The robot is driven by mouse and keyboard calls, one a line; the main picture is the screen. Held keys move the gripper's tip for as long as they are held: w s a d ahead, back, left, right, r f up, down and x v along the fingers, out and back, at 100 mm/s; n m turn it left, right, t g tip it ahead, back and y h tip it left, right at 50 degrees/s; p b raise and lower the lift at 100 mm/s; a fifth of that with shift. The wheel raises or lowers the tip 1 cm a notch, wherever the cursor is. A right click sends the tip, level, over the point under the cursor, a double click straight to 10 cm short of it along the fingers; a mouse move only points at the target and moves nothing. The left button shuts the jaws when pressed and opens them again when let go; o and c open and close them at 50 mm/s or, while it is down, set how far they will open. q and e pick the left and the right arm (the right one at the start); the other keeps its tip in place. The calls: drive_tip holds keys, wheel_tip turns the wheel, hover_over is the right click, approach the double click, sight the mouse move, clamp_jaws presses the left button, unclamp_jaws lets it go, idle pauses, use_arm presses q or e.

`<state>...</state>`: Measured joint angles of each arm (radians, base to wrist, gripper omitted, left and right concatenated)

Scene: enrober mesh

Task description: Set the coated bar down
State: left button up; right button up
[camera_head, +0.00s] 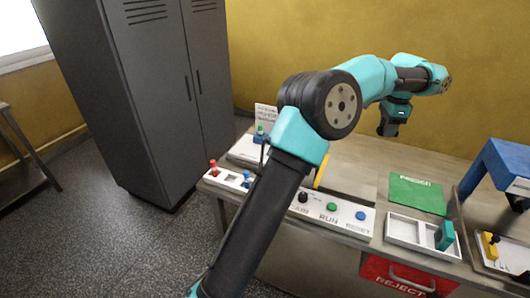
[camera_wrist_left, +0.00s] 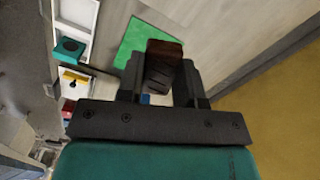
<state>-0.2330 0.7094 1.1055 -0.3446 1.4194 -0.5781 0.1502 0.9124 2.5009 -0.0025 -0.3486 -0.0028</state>
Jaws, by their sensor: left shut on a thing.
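My left gripper (camera_head: 388,128) hangs over the back part of the worktop, up and to the left of the green mat in the head view. In the left wrist view my left gripper (camera_wrist_left: 163,80) is shut on a dark brown coated bar (camera_wrist_left: 164,50), which sticks out past the fingers. The bar cannot be told apart from the dark fingers in the head view. The green mat (camera_head: 416,193), with white lettering, lies bare on the worktop. Part of the mat (camera_wrist_left: 138,40) shows behind the bar in the wrist view. My right gripper is not in view.
A white two-part tray (camera_head: 403,231) holds a teal block (camera_head: 445,236) on its right side. A blue machine (camera_head: 500,170) stands at the right. A button panel (camera_head: 345,212) and a red REJECT bin (camera_head: 405,277) are at the front. The worktop (camera_head: 355,160) beneath my gripper looks clear.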

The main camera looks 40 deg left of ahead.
use_arm(q)
drive_tip(key=s+a+r+m, duration=0.1)
drive_tip(key=s+a, duration=0.1)
drive_tip(key=a, duration=1.7)
drive_tip(key=m, duration=0.3)
hover_over(251, 151)
wheel_tip(251, 151, down, 11)
drive_tip(key=shift+d, duration=0.1)
drive_tip(key=shift+f, duration=2.5)
drive_tip(key=shift+f, duration=2.5)
